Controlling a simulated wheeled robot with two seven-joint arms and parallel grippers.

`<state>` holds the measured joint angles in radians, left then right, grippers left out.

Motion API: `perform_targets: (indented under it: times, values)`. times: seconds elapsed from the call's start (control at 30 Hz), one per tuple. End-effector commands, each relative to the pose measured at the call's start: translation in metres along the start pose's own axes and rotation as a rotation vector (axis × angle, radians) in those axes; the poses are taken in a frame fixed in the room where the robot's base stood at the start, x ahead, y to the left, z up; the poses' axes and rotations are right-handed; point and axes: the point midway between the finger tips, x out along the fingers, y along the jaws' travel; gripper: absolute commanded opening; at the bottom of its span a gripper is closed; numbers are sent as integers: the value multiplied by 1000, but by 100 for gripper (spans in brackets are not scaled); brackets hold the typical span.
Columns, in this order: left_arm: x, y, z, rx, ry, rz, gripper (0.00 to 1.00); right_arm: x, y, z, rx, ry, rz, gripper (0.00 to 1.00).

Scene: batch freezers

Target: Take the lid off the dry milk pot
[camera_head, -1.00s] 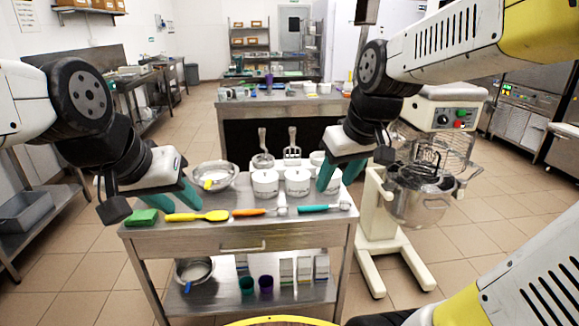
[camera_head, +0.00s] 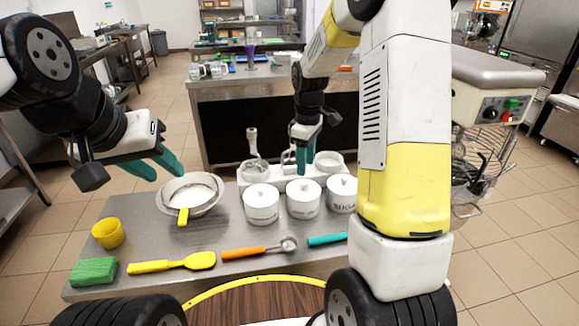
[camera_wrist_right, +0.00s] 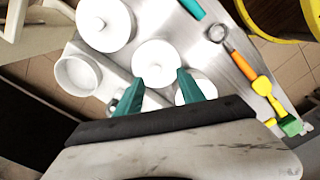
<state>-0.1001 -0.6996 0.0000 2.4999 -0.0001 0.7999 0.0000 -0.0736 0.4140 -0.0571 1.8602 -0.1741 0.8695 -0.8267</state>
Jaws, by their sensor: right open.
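Three white lidded pots stand in a row on the steel cart (camera_head: 225,235): a left pot (camera_head: 261,206), a middle pot (camera_head: 303,199) and a right pot (camera_head: 342,192). All three lids are on. My right gripper (camera_head: 305,160) is open and points down just behind and above the middle pot. My left gripper (camera_head: 153,172) is open and empty, above the cart's left side.
A steel bowl (camera_head: 206,207) with white contents stands left of the pots. A yellow cup (camera_head: 108,233), green sponge (camera_head: 93,271), yellow spatula (camera_head: 172,263) and orange-handled scoop (camera_head: 258,251) lie near the front. An open white container (camera_head: 328,160) stands behind the pots. A mixer (camera_head: 500,100) stands right.

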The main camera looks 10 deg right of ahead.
Motion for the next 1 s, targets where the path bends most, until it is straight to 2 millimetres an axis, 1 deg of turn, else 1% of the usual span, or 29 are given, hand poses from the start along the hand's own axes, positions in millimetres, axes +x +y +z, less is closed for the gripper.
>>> perform_targets:
  times: [0.17, 0.37, 0.6, 0.7, 0.8, 0.97, 1.0]
  values:
    - [0, 0, 0, 0, 0, 0, 36, 14, 2, -1, -18, -12, -8, 46]
    - [0, 0, 0, 0, 0, 0, 36, 36, 2, 0, -18, -11, -8, 46]
    - [0, 0, 0, 0, 0, 0, 36, 71, 4, 0, -18, -11, -8, 46]
    - [0, 0, 0, 0, 0, 0, 36, 81, 4, 0, -18, -10, -6, 46]
    - [0, 0, 0, 0, 0, 0, 36, 85, 5, 0, -17, -9, -5, 46]
    - [0, 0, 0, 0, 0, 0, 36, 84, 5, 0, -17, -8, -4, 46]
    - [0, 0, 0, 0, 0, 0, 36, 84, 5, 0, -17, -8, -4, 42]
